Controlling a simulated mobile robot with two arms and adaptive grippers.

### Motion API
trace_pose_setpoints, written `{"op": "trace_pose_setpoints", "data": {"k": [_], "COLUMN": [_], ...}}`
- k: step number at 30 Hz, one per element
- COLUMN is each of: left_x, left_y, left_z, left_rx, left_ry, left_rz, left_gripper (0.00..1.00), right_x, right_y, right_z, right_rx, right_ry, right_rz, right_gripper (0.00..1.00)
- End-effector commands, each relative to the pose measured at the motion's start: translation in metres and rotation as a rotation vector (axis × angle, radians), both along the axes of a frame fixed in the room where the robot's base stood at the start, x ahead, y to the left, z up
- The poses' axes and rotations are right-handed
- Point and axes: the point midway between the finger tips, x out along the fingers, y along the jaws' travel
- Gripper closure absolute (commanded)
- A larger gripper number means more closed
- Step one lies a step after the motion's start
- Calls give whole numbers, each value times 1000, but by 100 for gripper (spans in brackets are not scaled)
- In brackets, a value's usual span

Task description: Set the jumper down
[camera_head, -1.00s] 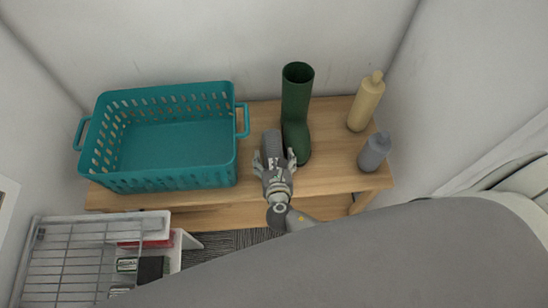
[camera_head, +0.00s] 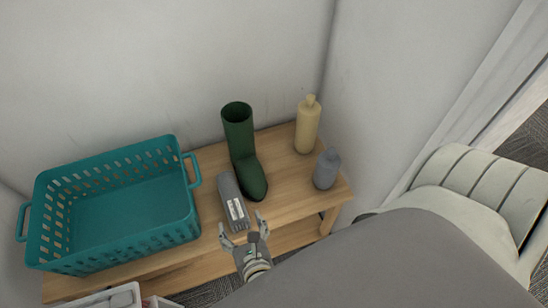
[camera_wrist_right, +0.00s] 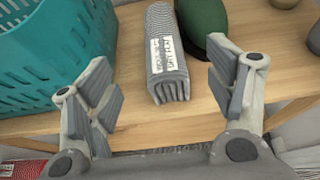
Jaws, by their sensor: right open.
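The jumper looks like a folded grey knitted bundle with a white label (camera_head: 233,205). It lies on the wooden bench (camera_head: 290,201) between the teal basket and the green boot. It also shows in the right wrist view (camera_wrist_right: 165,45), flat on the wood near the front edge. My right gripper (camera_head: 243,228) is open and empty, just in front of the jumper's near end. In the right wrist view its two fingers (camera_wrist_right: 165,92) are spread wide, with the jumper beyond and between them, apart from both. My left gripper is not in view.
A teal basket (camera_head: 110,262) stands to the left, seemingly empty. A green boot (camera_head: 240,140) stands right beside the jumper. A cream bottle (camera_head: 307,125) and a grey bottle (camera_head: 327,168) are at the bench's right end. Walls close in behind and at right.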

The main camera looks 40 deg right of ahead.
Motion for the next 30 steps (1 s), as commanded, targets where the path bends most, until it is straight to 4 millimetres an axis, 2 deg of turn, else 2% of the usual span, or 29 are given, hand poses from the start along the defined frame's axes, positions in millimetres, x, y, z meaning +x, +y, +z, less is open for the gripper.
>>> {"op": "trace_pose_setpoints", "data": {"k": [5,8,11,14,15,18,21,25,27,30], "left_x": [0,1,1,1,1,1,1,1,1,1], "left_y": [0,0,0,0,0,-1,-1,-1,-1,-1], "left_z": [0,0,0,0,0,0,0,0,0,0], "left_rx": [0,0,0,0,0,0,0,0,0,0], "left_ry": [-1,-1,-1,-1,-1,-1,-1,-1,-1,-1], "left_rz": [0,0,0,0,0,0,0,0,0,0], "left_gripper": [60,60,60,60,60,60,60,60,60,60], "right_x": [0,-2,-9,-27,-38,-74,-116,-173,-202,-235], "right_y": [0,-1,-8,-21,-28,-46,-64,-82,-90,-98], "right_z": [0,-12,-50,-112,-140,-205,-258,-309,-327,-344], "right_rx": [0,27,129,319,412,661,907,1204,1339,1484], "right_ry": [1,20,85,191,238,334,385,357,296,171], "right_rz": [0,-9,-55,-171,-243,-478,-776,-1235,-1486,-1796], "right_gripper": [24,24,24,24,24,24,24,24,24,24]}}
